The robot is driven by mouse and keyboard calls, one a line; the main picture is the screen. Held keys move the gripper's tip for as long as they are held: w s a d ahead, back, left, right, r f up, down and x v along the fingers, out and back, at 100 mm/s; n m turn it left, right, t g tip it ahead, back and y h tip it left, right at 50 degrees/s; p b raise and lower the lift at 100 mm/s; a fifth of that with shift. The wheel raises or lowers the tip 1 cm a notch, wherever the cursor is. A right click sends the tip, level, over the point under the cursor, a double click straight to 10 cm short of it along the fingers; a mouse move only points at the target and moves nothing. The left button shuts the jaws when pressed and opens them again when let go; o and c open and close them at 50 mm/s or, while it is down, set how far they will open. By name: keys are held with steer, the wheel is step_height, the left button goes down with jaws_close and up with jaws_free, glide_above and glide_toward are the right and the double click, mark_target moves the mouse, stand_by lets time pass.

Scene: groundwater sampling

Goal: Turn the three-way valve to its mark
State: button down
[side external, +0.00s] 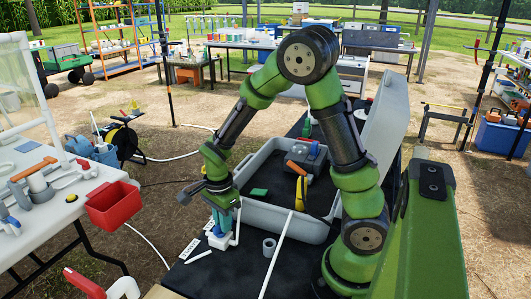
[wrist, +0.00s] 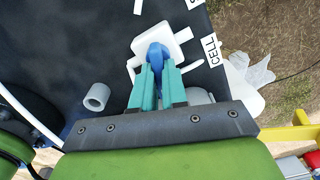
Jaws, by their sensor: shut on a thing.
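The three-way valve is a white body on a white base plate (wrist: 182,38) with a blue handle (wrist: 155,52), on the black mat in the wrist view. In the side view its white base (side external: 218,241) shows below my gripper (side external: 222,220), near the front of the mat. My gripper's teal fingers (wrist: 157,72) point down and are shut on the blue handle. The fingers cover part of the handle and valve body, so I cannot make out the mark or the handle's exact angle to it.
A label reading CELL (wrist: 211,49) is at the mat's edge. An open grey case (side external: 285,222) stands behind the valve, and a white rod (side external: 276,252) leans at its front. A red bin (side external: 112,205) hangs at the left table.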

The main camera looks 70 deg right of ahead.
steer(key=m, duration=0.4)
steer(key=a+m, duration=0.1)
steer(key=m, duration=0.2)
steer(key=shift+s, duration=0.1)
steer(key=m, duration=0.3)
steer(key=shift+s+a+m, duration=0.1)
steer(key=shift+m, duration=0.2)
steer(key=m, duration=0.3)
steer(key=shift+s+m, duration=0.15)
steer(key=shift+m, duration=0.15)
steer(key=c, duration=1.1)
jaws_free()
step_height(320, 180, up, 17)
steer(key=shift+f, duration=0.1)
